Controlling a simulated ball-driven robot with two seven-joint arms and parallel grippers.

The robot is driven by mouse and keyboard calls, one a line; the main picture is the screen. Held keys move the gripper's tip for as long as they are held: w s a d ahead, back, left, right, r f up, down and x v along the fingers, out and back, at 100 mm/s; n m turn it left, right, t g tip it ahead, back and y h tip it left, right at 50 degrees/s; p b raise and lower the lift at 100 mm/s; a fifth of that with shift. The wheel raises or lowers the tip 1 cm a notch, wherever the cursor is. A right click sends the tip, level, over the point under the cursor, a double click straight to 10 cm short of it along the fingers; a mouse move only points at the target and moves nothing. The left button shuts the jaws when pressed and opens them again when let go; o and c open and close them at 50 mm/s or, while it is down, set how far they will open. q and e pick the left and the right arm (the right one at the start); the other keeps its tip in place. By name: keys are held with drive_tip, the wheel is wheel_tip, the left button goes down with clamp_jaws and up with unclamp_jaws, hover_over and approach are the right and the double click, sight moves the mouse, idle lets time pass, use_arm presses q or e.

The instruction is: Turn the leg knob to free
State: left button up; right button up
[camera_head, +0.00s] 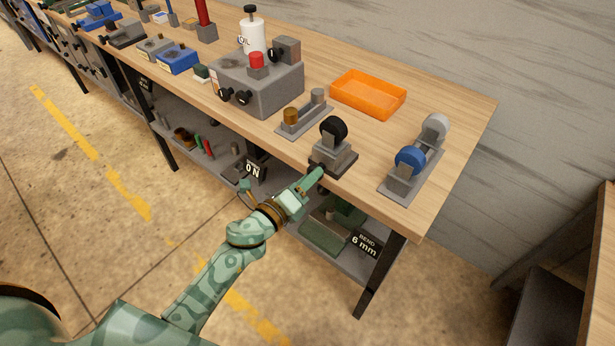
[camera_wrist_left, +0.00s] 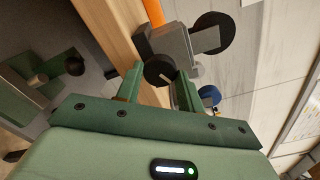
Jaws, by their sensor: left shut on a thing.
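A small grey block (camera_head: 342,163) with an upright black wheel (camera_head: 334,128) stands at the front edge of the bench. A round black knob (camera_wrist_left: 159,71) with a pale pointer line is on its front, seen in the left wrist view. My left gripper (camera_head: 317,173) reaches up to this knob from the front. In the wrist view its two green fingers (camera_wrist_left: 158,87) lie on either side of the knob, shut on it. The head view hides most of the knob behind the fingers. I see no label that tells the knob's setting. My right gripper is not in view.
An orange tray (camera_head: 368,94) lies behind the block. A grey stand with blue and grey wheels (camera_head: 411,161) is to its right. A bracket with a brass cylinder (camera_head: 291,116) and a grey box with knobs (camera_head: 259,88) are to its left. A lower shelf runs beneath.

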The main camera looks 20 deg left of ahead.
use_arm(q)
drive_tip(key=shift+n+p, duration=2.4)
drive_tip(key=shift+n, duration=3.6)
drive_tip(key=o, duration=1)
drive_tip(key=p+v, duration=0.1)
drive_tip(key=v, duration=1.5)
drive_tip(key=shift+s+a, duration=0.1)
drive_tip(key=shift+s, duration=0.1)
